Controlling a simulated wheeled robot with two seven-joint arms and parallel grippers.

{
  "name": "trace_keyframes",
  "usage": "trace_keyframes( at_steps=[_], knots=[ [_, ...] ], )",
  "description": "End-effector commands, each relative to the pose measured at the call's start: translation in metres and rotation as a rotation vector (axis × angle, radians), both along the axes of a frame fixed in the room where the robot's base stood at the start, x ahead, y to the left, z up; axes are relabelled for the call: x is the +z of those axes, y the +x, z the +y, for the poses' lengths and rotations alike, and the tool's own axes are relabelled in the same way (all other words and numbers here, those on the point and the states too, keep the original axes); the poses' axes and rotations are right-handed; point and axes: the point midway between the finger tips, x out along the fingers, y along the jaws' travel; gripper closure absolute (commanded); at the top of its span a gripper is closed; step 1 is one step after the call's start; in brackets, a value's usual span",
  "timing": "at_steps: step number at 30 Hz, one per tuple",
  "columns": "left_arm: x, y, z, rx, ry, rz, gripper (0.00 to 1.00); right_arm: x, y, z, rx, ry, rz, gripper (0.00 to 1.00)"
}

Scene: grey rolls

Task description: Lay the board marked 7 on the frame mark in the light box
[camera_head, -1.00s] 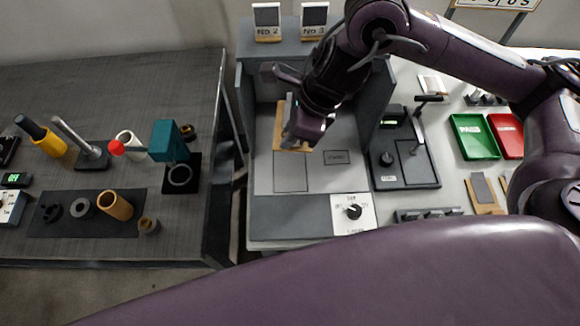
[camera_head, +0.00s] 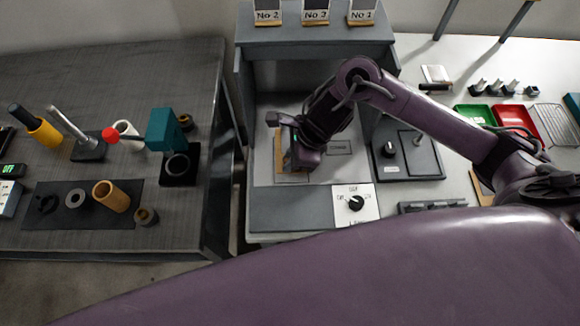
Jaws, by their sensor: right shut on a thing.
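The light box (camera_head: 315,35) is a grey open-fronted booth in the middle, with a pale floor. My right gripper (camera_head: 287,146) reaches in from the right and is shut on a tan-edged board (camera_head: 278,153), low over the left part of that floor. The gripper hides much of the board, and no 7 can be read on it. I cannot tell whether the board touches the floor. My left gripper is out of view.
A white plate with a black knob (camera_head: 356,203) sits at the box's front edge. A dark panel (camera_head: 407,150) stands right of the box, with green (camera_head: 475,113) and red (camera_head: 516,118) trays beyond. The left table (camera_head: 110,80) holds several tools and rings.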

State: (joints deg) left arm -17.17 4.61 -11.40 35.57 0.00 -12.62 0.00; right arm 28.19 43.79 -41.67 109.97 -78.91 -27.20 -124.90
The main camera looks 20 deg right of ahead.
Motion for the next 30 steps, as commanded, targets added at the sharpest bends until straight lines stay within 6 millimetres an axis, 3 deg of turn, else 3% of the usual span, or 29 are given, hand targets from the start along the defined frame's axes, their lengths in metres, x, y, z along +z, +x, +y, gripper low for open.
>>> trace_keyframes(
  at_steps=[9,21,22,26,30],
  knots=[
    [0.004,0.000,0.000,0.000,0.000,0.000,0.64,-0.040,-0.001,0.001,-0.002,0.001,0.003,1.00],
    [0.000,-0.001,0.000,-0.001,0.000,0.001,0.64,-0.047,0.000,0.000,0.001,0.000,-0.001,1.00],
    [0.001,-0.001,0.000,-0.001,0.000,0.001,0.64,-0.046,0.000,0.000,0.000,0.000,-0.001,0.84],
    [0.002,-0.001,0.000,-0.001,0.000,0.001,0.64,-0.045,0.000,0.000,0.000,0.000,0.000,0.67],
    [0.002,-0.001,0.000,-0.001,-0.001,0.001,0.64,-0.045,0.000,0.000,0.000,0.000,0.000,0.66]
  ],
)
